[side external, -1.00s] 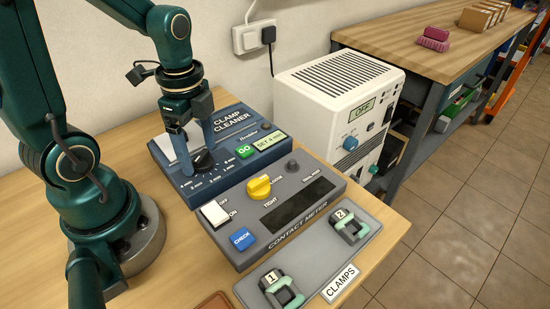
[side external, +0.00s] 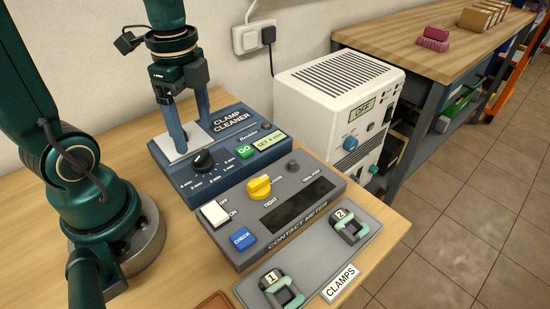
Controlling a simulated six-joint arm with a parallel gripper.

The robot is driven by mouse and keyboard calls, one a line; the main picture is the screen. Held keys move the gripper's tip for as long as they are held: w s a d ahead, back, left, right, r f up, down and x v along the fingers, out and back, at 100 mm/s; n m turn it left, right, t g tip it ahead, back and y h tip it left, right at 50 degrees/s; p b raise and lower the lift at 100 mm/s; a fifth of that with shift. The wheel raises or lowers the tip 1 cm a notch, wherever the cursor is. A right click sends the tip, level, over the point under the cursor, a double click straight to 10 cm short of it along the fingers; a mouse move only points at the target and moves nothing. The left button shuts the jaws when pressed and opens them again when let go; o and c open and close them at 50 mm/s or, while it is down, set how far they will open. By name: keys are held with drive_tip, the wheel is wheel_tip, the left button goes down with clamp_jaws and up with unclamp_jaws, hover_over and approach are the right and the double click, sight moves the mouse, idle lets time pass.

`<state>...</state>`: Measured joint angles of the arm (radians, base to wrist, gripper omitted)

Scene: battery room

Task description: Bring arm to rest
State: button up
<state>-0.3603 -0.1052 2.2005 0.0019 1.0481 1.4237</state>
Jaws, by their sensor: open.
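My gripper (side external: 189,130) is open and empty, pointing down over the back left part of the blue clamp cleaner (side external: 226,140). Its two fingers are well apart, and the tips are in front of a pale plate (side external: 188,146) in this view; I cannot tell how high above it they are. The cleaner's black dial (side external: 203,161) is in full view, clear of the fingers. The cleaner also has a green GO button (side external: 244,151) and a small lit green display (side external: 269,141) that starts with SET.
The grey contact meter (side external: 300,203) with a yellow knob (side external: 259,187) lies in front of the cleaner. A tray (side external: 318,268) holds clamp 1 (side external: 283,290) and clamp 2 (side external: 348,226). A white unit reading OFF (side external: 345,100) stands behind right. The wall is close behind.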

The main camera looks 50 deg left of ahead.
drive_tip(key=shift+d, duration=0.1)
drive_tip(key=s+d+r+n+t, duration=0.2)
drive_tip(key=d+r+n+t, duration=0.2)
drive_tip(key=n, duration=0.8)
drive_tip(key=shift+s+d+r+t, duration=0.15)
drive_tip(key=shift+d+r+t, duration=0.1)
drive_tip(key=shift+d+t, duration=0.75)
drive_tip(key=shift+d, duration=0.15)
